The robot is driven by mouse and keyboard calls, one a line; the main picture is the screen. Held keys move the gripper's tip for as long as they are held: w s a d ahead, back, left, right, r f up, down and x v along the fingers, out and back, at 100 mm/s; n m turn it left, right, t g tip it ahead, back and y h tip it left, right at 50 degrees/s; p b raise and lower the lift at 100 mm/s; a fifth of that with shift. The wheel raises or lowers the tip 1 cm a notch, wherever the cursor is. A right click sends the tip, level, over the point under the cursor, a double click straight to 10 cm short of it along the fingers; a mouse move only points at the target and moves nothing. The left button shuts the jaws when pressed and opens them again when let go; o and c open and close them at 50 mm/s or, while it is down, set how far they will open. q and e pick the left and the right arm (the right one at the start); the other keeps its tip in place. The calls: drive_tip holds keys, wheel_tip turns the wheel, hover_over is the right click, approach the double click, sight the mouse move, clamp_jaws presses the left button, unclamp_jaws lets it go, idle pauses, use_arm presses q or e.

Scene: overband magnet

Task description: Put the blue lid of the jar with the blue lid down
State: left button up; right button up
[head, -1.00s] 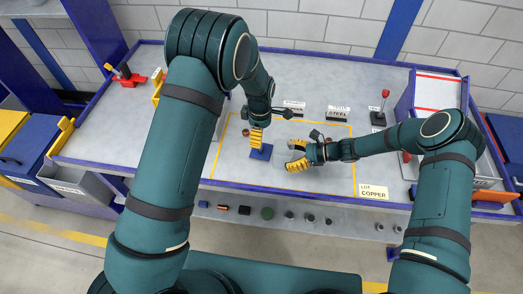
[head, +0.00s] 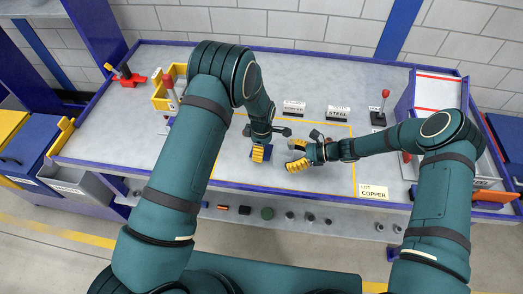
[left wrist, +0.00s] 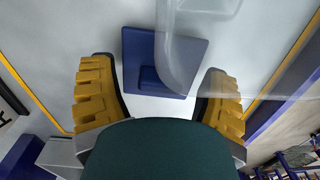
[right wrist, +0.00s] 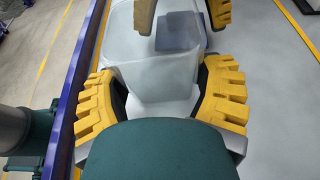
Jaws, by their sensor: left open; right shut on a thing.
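The blue lid (left wrist: 190,50) is a flat square with a raised block. It appears to lie flat on the grey table inside the yellow outline, just beyond my open left gripper (left wrist: 160,103) in the left wrist view. The fingers look apart from it. In the head view my left gripper (head: 259,153) hides part of the lid (head: 268,148). My right gripper (right wrist: 165,95) is shut on the clear jar (right wrist: 140,80), which looks tilted in the right wrist view. The jar also shows in the left wrist view (left wrist: 195,45), overlapping the lid's right side. The lid shows through the jar's wall (right wrist: 180,30).
Label stands (head: 294,107) and a red-topped lever (head: 381,110) stand behind the yellow outline. A "LOT COPPER" sign (head: 374,192) is at the front right. Several small items lie on a shelf below the front edge.

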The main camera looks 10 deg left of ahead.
use_arm(q)
drive_tip(key=c, duration=1)
drive_tip(key=shift+c, duration=0.4)
wheel_tip(320, 180, up, 18)
drive_tip(key=shift+n, duration=0.7)
drive_tip(key=f, duration=0.8)
drive_tip(key=s+f, duration=0.1)
drive_tip(key=f, duration=0.4)
drive_tip(key=shift+f, duration=0.1)
drive_tip(key=shift+o, duration=0.2)
drive_tip(key=shift+f, duration=2.25)
